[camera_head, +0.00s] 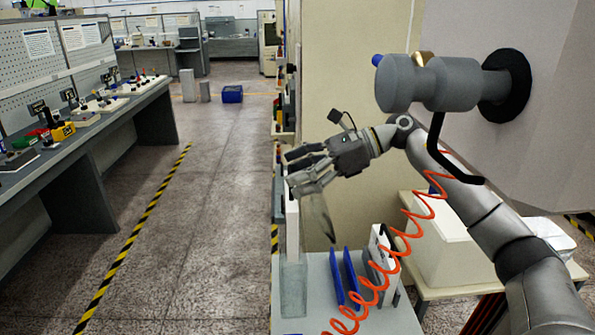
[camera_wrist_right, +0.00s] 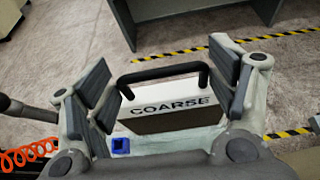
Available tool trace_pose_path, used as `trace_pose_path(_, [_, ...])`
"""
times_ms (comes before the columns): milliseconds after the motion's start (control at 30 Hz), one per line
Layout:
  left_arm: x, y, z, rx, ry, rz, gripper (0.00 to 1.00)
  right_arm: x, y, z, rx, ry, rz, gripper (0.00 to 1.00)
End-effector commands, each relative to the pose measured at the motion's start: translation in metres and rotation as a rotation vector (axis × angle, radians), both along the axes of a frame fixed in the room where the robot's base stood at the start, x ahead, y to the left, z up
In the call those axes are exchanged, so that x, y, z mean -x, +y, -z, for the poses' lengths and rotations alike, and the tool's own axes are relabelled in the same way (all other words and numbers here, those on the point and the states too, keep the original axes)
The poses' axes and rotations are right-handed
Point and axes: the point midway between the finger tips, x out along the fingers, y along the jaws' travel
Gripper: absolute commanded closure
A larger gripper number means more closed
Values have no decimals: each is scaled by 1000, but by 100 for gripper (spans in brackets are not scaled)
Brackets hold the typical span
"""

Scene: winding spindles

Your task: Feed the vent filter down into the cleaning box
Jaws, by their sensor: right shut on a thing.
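The vent filter is a white panel with a black handle, the word COARSE and a dark face, in the right wrist view (camera_wrist_right: 170,108). My right gripper (camera_wrist_right: 160,85) is shut on it, its fingers at both ends of the handle. In the head view the gripper (camera_head: 305,170) is above a narrow upright white panel (camera_head: 292,222), seemingly the filter. Below stands a narrow, greyish see-through box (camera_head: 293,290), which looks like the cleaning box. The panel lines up with the box; how far it sits inside is unclear. My left gripper is out of view.
Blue panels (camera_head: 345,277) and a white panel (camera_head: 383,262) stand on the grey table (camera_head: 395,318) right of the box. An orange coiled hose (camera_head: 403,245) hangs in front. A grey pipe fitting (camera_head: 430,83) juts out above my arm. The aisle at left is clear.

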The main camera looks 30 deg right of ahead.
Motion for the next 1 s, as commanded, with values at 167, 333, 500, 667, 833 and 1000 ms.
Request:
trace_pose_path(167, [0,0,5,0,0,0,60,0,0,6,-1,0,0,68])
trace_pose_path(333, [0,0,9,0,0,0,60,0,0,10,-1,-1,1,68])
trace_pose_path(500, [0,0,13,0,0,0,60,0,0,14,-1,-1,1,68])
trace_pose_path(667, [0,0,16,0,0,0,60,0,0,18,-1,-1,1,68])
trace_pose_path(833, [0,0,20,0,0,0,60,0,0,22,-1,-1,1,68])
trace_pose_path(1000, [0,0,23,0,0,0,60,0,0,26,0,-2,1,68])
